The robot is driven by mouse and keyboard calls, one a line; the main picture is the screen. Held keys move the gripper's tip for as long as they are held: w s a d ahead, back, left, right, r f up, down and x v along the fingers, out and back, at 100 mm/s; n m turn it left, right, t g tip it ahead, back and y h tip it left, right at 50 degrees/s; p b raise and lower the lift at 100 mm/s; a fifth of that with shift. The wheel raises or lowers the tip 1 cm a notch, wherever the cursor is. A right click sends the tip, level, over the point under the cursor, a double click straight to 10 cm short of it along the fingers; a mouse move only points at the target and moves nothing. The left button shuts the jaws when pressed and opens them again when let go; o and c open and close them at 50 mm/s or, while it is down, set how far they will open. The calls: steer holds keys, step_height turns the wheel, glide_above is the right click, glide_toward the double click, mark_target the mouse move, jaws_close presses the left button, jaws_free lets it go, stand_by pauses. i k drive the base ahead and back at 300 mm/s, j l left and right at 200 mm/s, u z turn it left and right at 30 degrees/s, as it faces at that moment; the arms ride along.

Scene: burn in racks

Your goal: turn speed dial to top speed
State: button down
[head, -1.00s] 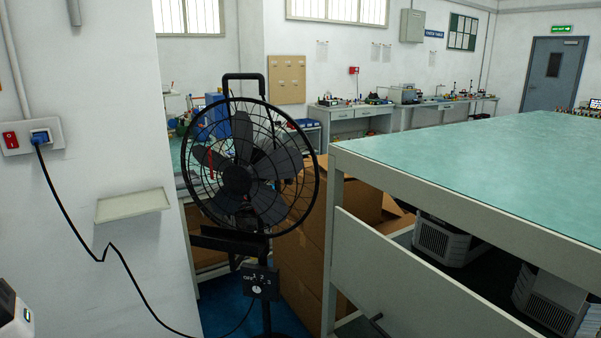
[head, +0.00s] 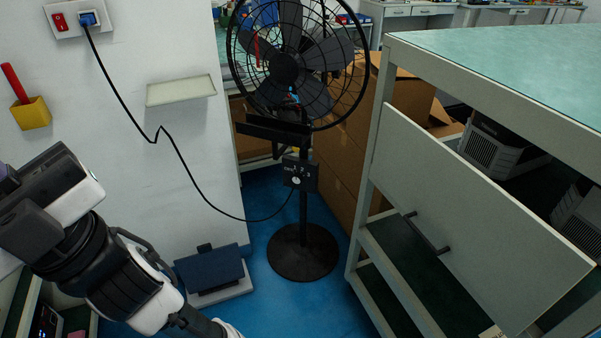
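A black pedestal fan (head: 286,66) stands on the blue floor between the white wall and the green-topped bench. Its round base (head: 302,254) is on the floor. The control box (head: 300,173) sits on the pole below the fan head, with OFF and number marks and a small pale speed dial (head: 296,181). The dial's exact pointing is too small to tell. My arm enters at lower left, well short of the fan. My gripper is outside the picture or cut off at the bottom edge.
A power cord runs from the wall socket (head: 88,18) to the fan. A small wall shelf (head: 180,90) juts out at left. The bench (head: 480,200) stands at right, cardboard boxes (head: 343,165) behind. Blue floor is open before the fan.

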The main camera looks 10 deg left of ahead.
mark_target(298, 178)
steer(key=i, duration=1.15)
